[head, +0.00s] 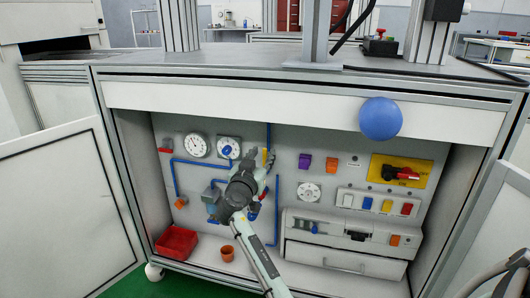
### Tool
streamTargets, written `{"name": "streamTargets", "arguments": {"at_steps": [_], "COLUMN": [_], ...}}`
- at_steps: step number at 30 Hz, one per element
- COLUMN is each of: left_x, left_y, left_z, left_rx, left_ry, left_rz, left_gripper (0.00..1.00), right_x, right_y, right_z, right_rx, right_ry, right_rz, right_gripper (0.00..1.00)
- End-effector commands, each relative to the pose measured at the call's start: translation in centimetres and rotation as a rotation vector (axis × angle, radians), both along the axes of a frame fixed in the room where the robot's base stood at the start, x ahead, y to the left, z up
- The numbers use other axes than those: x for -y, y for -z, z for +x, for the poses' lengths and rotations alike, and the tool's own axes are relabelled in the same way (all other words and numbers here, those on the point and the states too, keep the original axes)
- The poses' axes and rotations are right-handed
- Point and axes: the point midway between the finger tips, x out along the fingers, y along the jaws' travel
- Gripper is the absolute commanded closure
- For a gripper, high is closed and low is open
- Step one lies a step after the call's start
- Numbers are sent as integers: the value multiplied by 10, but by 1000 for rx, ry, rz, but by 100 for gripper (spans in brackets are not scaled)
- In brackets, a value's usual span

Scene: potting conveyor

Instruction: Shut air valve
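A small yellow handle (265,157), which looks like the air valve's lever, stands upright on the blue air pipe (268,136) on the back panel of the open cabinet. My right gripper (260,163) is in front of the panel at this handle, its fingertips apart and close to it. I cannot tell whether they touch it. The gripper and its wrist hide the lower part of the valve and some of the piping. My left gripper is not in view.
Gauges (197,145), a yellow plate with a red switch (401,172) and a grey box (345,245) crowd the panel. A red bin (177,243) and an orange pot (227,253) stand on the cabinet floor. A blue ball (380,119) shows before the top beam. Open doors flank the cabinet.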

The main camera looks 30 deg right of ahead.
Motion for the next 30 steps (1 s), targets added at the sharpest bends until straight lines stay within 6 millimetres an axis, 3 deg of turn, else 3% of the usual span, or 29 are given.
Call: {"name": "streamTargets", "arguments": {"at_steps": [6, 16, 24, 30], "left_x": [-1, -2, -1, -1], "left_y": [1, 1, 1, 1], "left_z": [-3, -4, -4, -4], "left_rx": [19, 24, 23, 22], "left_ry": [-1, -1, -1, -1], "left_rz": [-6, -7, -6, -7], "left_gripper": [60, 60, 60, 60], "right_x": [19, 23, 23, 23], "right_y": [1, 0, 1, 1], "right_z": [17, 20, 20, 20], "right_rx": [-1, -1, -1, -2], "right_ry": [-1, -1, -1, -1], "right_rz": [-1, 1, 0, 1], "right_gripper": [66, 66, 99, 100]}}
